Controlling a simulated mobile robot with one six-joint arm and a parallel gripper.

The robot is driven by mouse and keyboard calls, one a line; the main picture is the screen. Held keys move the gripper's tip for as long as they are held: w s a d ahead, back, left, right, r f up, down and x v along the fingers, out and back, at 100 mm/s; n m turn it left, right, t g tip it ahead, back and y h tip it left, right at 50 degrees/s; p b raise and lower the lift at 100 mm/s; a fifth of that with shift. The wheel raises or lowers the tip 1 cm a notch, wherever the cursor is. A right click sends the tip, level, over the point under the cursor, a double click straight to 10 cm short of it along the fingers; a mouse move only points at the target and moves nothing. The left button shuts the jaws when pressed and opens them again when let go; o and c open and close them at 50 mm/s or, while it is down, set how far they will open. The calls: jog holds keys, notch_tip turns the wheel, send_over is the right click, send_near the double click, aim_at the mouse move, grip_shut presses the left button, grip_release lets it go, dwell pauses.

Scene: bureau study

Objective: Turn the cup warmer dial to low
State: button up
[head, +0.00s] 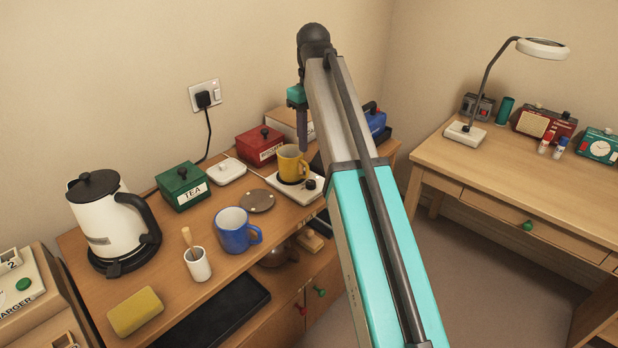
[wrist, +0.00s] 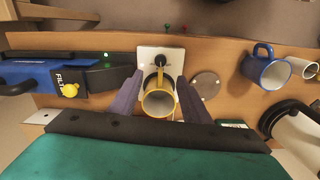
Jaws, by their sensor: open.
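The cup warmer (head: 314,194) is a flat white plate on the sideboard with a yellow mug (head: 291,165) standing on it. Its black dial (head: 310,184) is on the plate's front right in the head view. In the wrist view the dial (wrist: 160,59) is just beyond the mug (wrist: 159,104), close to the mug's handle, on the white plate (wrist: 146,54). The dial's setting cannot be read. My gripper (head: 303,149) points down above the warmer. In the wrist view the gripper (wrist: 160,77) is open, its fingers either side of the mug in the picture, holding nothing.
A round coaster (head: 257,201), a blue mug (head: 236,230), a white dish (head: 227,171), a green tea tin (head: 183,187) and a red tin (head: 259,145) stand nearby. A kettle (head: 108,220) stands farther left. A blue object (wrist: 40,75) with a black part lies left in the wrist view.

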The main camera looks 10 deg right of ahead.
aim_at(311, 182)
jog(key=shift+a+f, duration=0.1)
jog(key=shift+f, duration=0.1)
jog(key=shift+f, duration=6.75)
jog(key=c, duration=1)
jog(key=shift+c, duration=0.2)
jog(key=shift+r+m+p, duration=0.1)
jog(key=shift+m+p, duration=0.3)
jog(key=shift+p, duration=0.1)
jog(key=shift+m, duration=0.3)
jog(key=o, duration=1)
jog(key=shift+o, duration=0.2)
jog(key=shift+p, duration=0.3)
